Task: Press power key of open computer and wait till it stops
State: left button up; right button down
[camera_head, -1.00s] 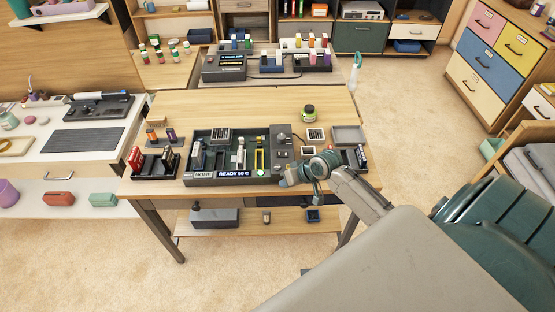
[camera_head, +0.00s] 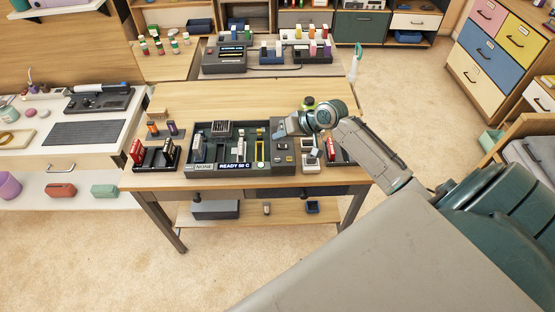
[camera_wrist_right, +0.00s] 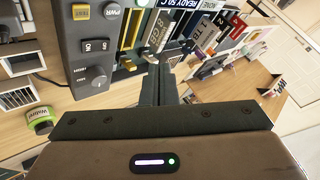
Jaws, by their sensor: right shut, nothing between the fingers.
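The open computer (camera_head: 199,168) is a dark grey case on the wooden table, with cards and slots inside. Its front labels read "NONE" and "READY 50 C". Its control panel (camera_wrist_right: 70,55) fills the upper left of the right wrist view. The grey round power key (camera_wrist_right: 111,10), marked PWR, is at the top edge there, beside a yellow TEST key (camera_wrist_right: 81,12). My right gripper (camera_head: 279,127) is shut and empty over the back of the panel. Its fingers also show in the right wrist view (camera_wrist_right: 168,62), apart from the power key. My left gripper is not in view.
The table's back left (camera_head: 215,98) is clear. A second desk with devices (camera_head: 224,59) stands behind.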

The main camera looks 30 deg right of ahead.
jog(key=b, duration=0.6)
send_over(281, 160)
notch_tip(281, 160, down, 7)
jog(key=shift+a+r, duration=0.1)
jog(key=shift+r, duration=0.1)
jog(key=shift+f+b, duration=0.35)
jog(key=shift+f, duration=0.45)
dwell(0.6)
jog(key=shift+f, duration=0.2)
jog(key=shift+f, duration=0.25)
jog(key=shift+f, duration=0.35)
dwell(0.6)
dwell(0.3)
jog(key=shift+r+p, duration=0.8)
jog(key=shift+p, duration=0.05)
